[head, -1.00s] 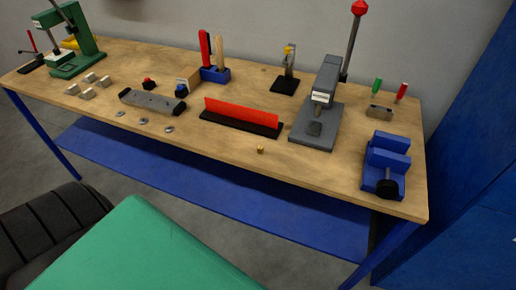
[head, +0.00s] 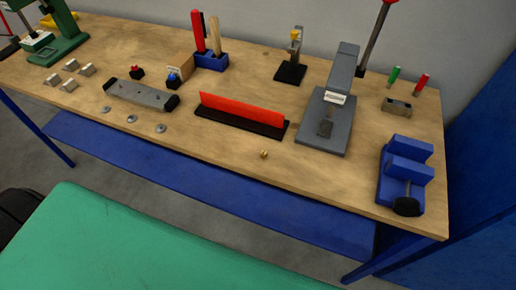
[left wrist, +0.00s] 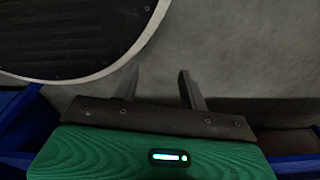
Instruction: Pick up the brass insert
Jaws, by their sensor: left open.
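The brass insert (head: 264,154) is a tiny gold piece near the front edge of the wooden workbench (head: 225,148) in the head view. It stands apart from other things, below the right end of the red bar. My left gripper (left wrist: 158,84) shows in the left wrist view with its two fingers apart and nothing between them. It faces a grey floor or wall, away from the bench top. Neither gripper shows in the head view, and my right gripper is in no frame.
A red bar on a black base (head: 241,114) lies behind the insert. A grey press (head: 327,125) stands to its right, and a blue vise (head: 405,170) is at the right end. Grey washers (head: 132,119) lie to the left. The bench around the insert is clear.

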